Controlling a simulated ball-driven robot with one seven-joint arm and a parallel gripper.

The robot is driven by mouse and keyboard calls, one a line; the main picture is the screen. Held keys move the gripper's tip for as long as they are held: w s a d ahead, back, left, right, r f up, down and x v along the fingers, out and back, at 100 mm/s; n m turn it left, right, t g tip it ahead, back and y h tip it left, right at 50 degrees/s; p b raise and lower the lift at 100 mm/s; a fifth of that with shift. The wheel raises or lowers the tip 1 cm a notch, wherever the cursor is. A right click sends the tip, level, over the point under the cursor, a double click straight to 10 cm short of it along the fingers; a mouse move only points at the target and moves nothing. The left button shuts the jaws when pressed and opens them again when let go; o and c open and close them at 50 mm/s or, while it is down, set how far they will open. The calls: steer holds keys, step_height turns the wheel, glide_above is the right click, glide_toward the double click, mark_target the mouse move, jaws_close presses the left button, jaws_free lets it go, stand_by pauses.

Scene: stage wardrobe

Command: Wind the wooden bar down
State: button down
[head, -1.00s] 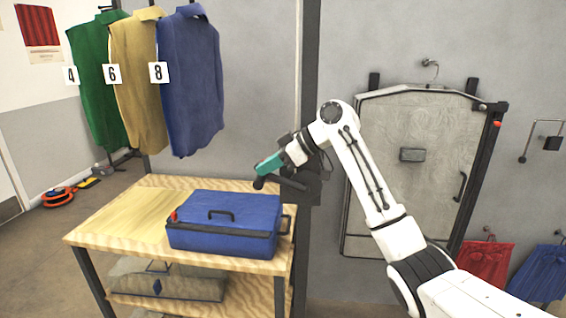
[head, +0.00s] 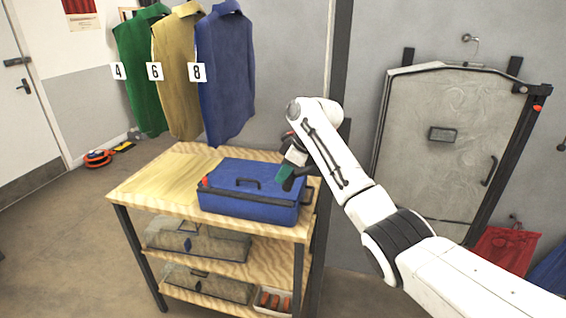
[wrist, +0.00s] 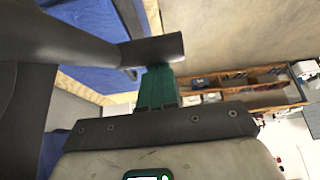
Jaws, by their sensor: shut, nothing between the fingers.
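The wooden bar itself is not in view. Green (head: 139,75), tan (head: 180,80) and blue (head: 224,80) garments hang with number tags 4, 6 and 8, their upper support out of frame. A dark post (head: 338,60) stands right of them. The dark box seen on it earlier is now mostly hidden behind my arm. My gripper (head: 290,184), teal with dark fingers, is shut and empty. It appears over or in front of the right end of the blue case; I cannot tell if they touch. In the wrist view the gripper (wrist: 157,50) shows close up.
The blue case (head: 250,205) lies on a wooden shelf table (head: 150,190). Grey cases (head: 200,243) and a tray (head: 268,301) sit below. An orange reel (head: 98,157) lies on the floor at left, where floor is free.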

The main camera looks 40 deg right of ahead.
mark_target(313, 169)
steer(key=s+d+f+g+h+p, duration=0.1)
steer(key=s+d+f, duration=0.2)
steer(key=f, duration=0.4)
steer(key=shift+s+g, duration=0.4)
steer(key=shift+f, duration=0.15)
steer(key=shift+d, duration=0.1)
stand_by(0.3)
steer(key=v, duration=0.5)
steer(key=b+v, duration=0.1)
steer(key=v, duration=0.5)
steer(key=shift+a, duration=0.2)
